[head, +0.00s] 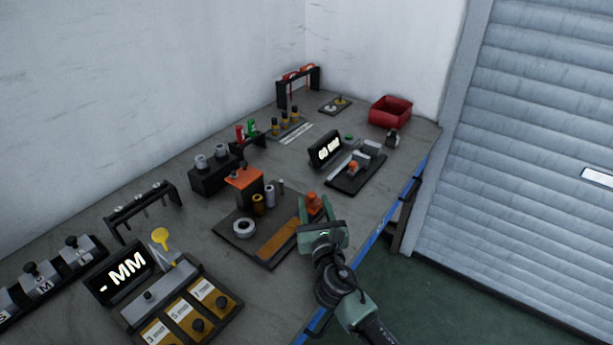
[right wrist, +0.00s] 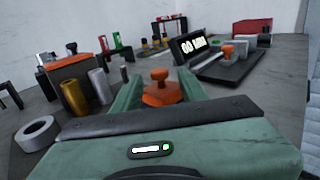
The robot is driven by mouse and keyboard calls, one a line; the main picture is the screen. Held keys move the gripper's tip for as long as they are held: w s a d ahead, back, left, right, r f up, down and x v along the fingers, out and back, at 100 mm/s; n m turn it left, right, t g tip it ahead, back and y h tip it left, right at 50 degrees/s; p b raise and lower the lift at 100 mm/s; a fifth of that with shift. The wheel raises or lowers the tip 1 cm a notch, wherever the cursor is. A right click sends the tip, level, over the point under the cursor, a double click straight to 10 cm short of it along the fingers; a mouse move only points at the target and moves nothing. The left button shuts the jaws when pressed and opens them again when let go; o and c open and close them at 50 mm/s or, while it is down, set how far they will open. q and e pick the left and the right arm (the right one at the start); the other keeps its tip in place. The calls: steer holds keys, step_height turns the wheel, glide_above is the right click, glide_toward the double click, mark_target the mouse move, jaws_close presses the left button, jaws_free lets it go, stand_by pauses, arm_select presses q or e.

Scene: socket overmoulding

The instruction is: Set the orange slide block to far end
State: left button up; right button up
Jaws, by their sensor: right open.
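An orange block with a round knob on top (head: 313,201) stands at the right end of a dark base plate (head: 231,233), beside a brown-orange strip (head: 278,240). It also shows in the right wrist view (right wrist: 161,90), between the two green fingers. My right gripper (head: 317,213) is open around this block; contact cannot be told. The block's lower part is hidden by the gripper. A smaller orange knobbed piece (head: 353,167) sits on a dark rail fixture (head: 345,183) farther back, apart from my gripper; it also shows in the right wrist view (right wrist: 227,53). My left gripper is not in view.
On the dark plate stand an orange-topped black block (head: 243,180), small cylinders (head: 258,205) and a grey ring (head: 244,228). A lit display (head: 325,150) stands by the rail fixture. A red bin (head: 390,111) is at the back right. The table's blue edge (head: 375,238) is close to my right arm.

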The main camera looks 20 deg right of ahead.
steer(key=w, duration=0.4)
steer(key=shift+w+d+r, duration=0.1)
steer(key=shift+d+r, duration=0.15)
steer(key=shift+r, duration=0.1)
steer(key=shift+w+d+f+b, duration=0.1)
steer(key=shift+w+b, duration=0.1)
steer(key=shift+w, duration=0.3)
steer(key=shift+w+f+b, duration=0.1)
steer(key=shift+w+b, duration=0.05)
steer(key=shift+w, duration=0.35)
steer(key=shift+w+r, duration=0.1)
steer(key=shift+w, duration=0.05)
jaws_close()
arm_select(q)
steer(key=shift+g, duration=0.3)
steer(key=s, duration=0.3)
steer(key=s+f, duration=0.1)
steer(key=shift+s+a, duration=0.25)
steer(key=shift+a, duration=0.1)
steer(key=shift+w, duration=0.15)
